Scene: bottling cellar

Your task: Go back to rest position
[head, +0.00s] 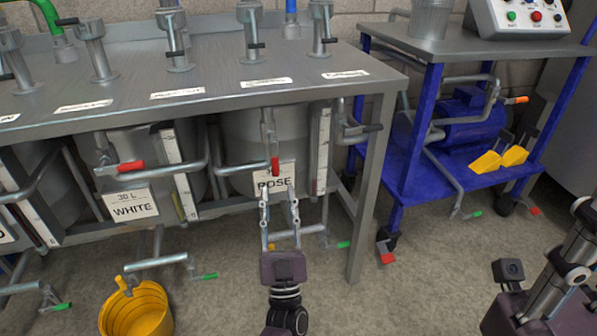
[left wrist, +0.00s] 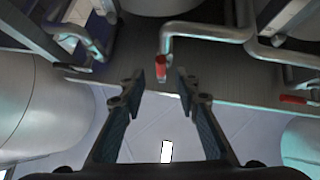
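My left gripper (head: 279,197) reaches up from the lower middle of the head view, in front of the tank labelled ROSE (head: 262,180). In the left wrist view its two fingers (left wrist: 163,82) are apart with nothing between them. A valve with a red handle (head: 275,166) hangs just beyond the fingertips in the head view. A red handle (left wrist: 161,67) also shows beyond the gap in the left wrist view; I cannot tell whether a finger touches it. Part of my right arm and gripper (head: 560,275) shows at the lower right; its finger opening cannot be made out.
The steel bench (head: 210,80) has pipes and valves below its top. A WHITE tank label (head: 131,205) is to the left. A yellow bucket (head: 138,312) stands on the floor. A blue cart (head: 415,170) is at the right.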

